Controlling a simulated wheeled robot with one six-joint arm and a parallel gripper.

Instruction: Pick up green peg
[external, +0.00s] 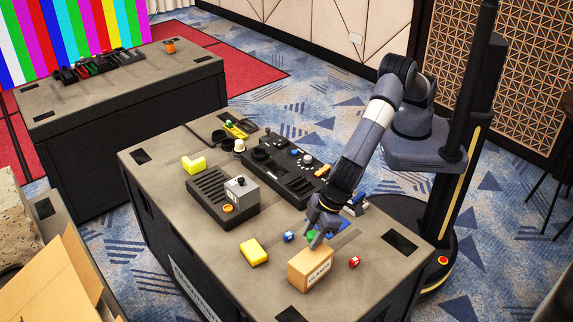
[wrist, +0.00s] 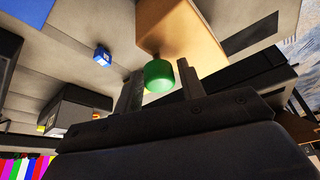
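The green peg (wrist: 159,76) shows in the wrist view as a short rounded cylinder, between the two finger tips of my gripper (wrist: 160,84). The fingers are apart, with a gap visible on the right of the peg; whether the left finger touches it I cannot tell. In the external view my gripper (external: 320,232) points down over the table, just behind the tan box. The green peg (external: 311,235) is partly hidden by the fingers there.
A tan box (external: 309,271) stands close in front of my gripper. A blue piece (external: 289,236) lies to the left and a red piece (external: 355,261) to the right. A yellow block (external: 254,252), a black device (external: 222,200) and a control panel (external: 283,172) are further left and back.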

